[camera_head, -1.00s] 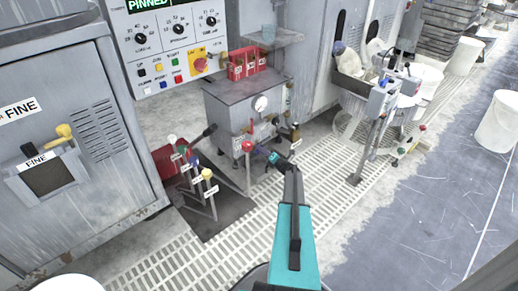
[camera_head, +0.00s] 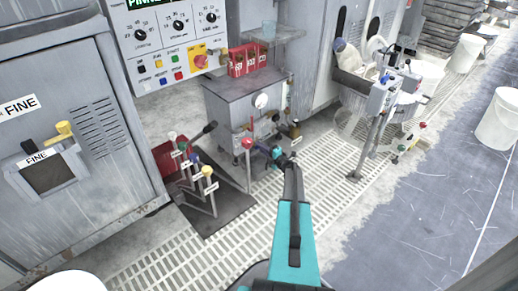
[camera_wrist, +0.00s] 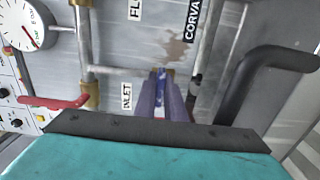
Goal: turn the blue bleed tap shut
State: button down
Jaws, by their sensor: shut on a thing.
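The blue bleed tap (camera_wrist: 161,82) shows in the wrist view as a narrow blue handle in front of the grey cabinet face. The two fingers of my gripper (camera_wrist: 161,100) stand on either side of it and are shut on it. Their lower parts are hidden by the dark edge of my gripper body. In the head view my gripper (camera_head: 275,152) reaches the front of the grey cabinet (camera_head: 240,98), low and right of the gauge. The tap cannot be made out there. How far the tap is turned cannot be told.
In the wrist view a red lever (camera_wrist: 55,103) lies left of my gripper, below a dial gauge (camera_wrist: 28,24). A thick black handle (camera_wrist: 262,72) is close on the right. Knobbed floor levers (camera_head: 208,171) stand left in the head view. Grating floor (camera_head: 322,166) lies open to the right.

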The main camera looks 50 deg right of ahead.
jog(key=shift+a+r, duration=0.15)
jog(key=c, duration=1.8)
grip_release()
jog(key=shift+c, duration=0.2)
jog(key=shift+s, duration=0.1)
jog(key=s+p, duration=0.4)
jog(key=s, duration=0.9)
jog(key=shift+s+a, duration=0.3)
jog(key=shift+a, duration=0.15)
jog(key=shift+s, duration=0.1)
